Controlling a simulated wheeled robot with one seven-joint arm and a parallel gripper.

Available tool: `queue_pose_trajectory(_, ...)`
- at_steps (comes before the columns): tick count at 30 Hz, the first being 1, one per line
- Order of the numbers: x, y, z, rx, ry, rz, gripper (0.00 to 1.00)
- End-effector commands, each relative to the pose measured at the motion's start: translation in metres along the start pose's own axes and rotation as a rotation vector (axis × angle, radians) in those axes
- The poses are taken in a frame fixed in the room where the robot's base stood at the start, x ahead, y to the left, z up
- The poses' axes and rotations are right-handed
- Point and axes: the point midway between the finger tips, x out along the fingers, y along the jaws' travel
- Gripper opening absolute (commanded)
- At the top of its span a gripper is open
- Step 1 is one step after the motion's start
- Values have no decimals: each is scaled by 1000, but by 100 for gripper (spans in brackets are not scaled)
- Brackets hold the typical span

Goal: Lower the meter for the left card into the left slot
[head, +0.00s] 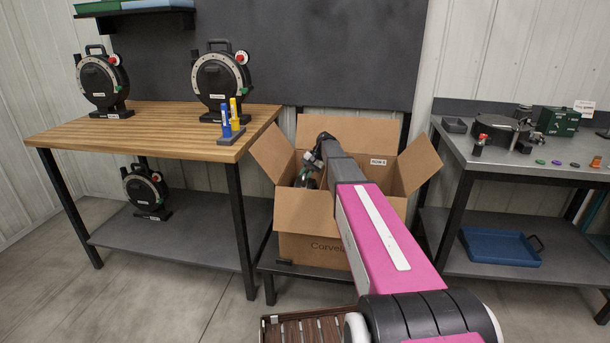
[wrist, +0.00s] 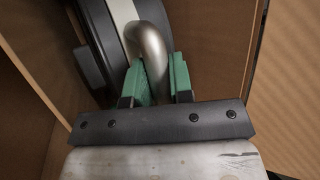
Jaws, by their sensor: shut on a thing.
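My gripper (wrist: 159,82) is shut on a curved grey metal handle (wrist: 150,45), its green pads on either side of it. The handle belongs to a dark round meter (wrist: 103,40) with a pale band, seen from close above in the wrist view. In the head view my arm reaches into the open cardboard box (head: 312,212), and the held meter (head: 307,181) shows only as a small dark part inside. The slots, the meter's base and its contact with the box floor are hidden. A small white card (head: 378,161) is on the inner back right of the box.
Box flaps stand open around my arm. The wooden bench (head: 150,135) at left bears two black dial meters (head: 104,82) (head: 220,82) and blue and yellow tubes (head: 230,122). Another meter (head: 146,192) sits on its lower shelf. A grey workbench (head: 560,160) stands at right.

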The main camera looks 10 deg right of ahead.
Motion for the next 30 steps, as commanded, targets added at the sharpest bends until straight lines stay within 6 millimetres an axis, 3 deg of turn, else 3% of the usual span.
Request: queue_pose_trajectory(30, 6, 3, -2, -1, -1, -4, 0)
